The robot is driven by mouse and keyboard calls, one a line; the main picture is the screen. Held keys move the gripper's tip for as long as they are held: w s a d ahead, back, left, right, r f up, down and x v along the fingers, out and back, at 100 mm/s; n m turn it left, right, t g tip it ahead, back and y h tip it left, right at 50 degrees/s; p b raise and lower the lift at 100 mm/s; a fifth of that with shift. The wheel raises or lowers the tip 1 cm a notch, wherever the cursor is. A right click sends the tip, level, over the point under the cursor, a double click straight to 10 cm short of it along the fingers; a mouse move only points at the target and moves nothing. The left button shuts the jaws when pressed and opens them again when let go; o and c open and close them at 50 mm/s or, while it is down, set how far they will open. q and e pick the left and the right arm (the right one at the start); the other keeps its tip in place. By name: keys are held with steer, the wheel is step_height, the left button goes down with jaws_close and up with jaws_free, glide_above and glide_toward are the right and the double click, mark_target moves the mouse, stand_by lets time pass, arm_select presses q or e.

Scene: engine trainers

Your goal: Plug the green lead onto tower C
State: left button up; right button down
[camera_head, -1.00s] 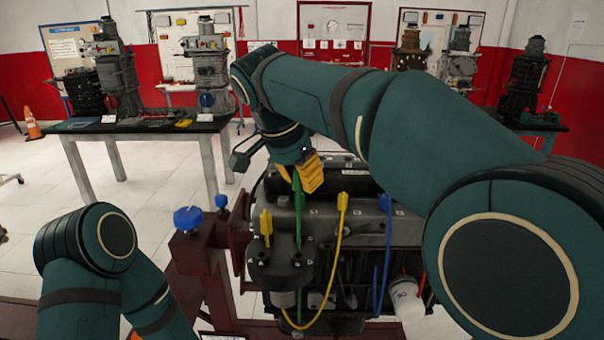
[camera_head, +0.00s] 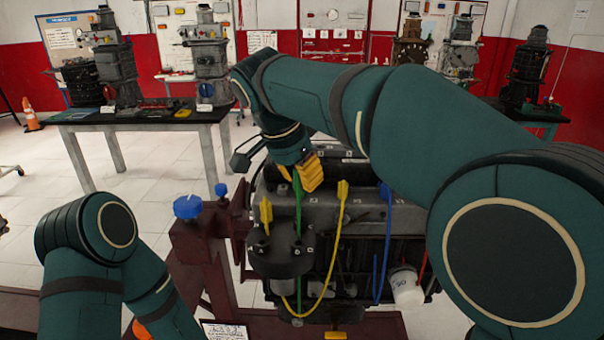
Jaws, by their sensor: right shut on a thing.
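My right gripper (camera_head: 304,176) has yellow fingers and is shut on the green lead (camera_head: 298,192), holding its upper end above the engine's round dark cap (camera_head: 282,252). The lead hangs down across the cap; the fingers partly hide its plug, and whether it touches a tower I cannot tell. A yellow plug (camera_head: 266,212) stands upright at the cap's left side. Small white marks lie around the cap, too small to read, so I cannot tell which tower is C.
A yellow lead (camera_head: 341,215) loops down the engine front (camera_head: 345,255), with a blue lead (camera_head: 388,240) to its right. A white container (camera_head: 405,286) is at the right. Blue knobs (camera_head: 188,207) top the dark red stand (camera_head: 205,265) at left.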

mark_target(298, 191)
steer(key=shift+f, duration=0.1)
steer(key=shift+f, duration=2.65)
steer(key=shift+f, duration=0.9)
stand_by(0.8)
steer(key=c, duration=0.9)
jaws_free()
steer(key=shift+o, duration=0.2)
steer(key=shift+r, duration=0.1)
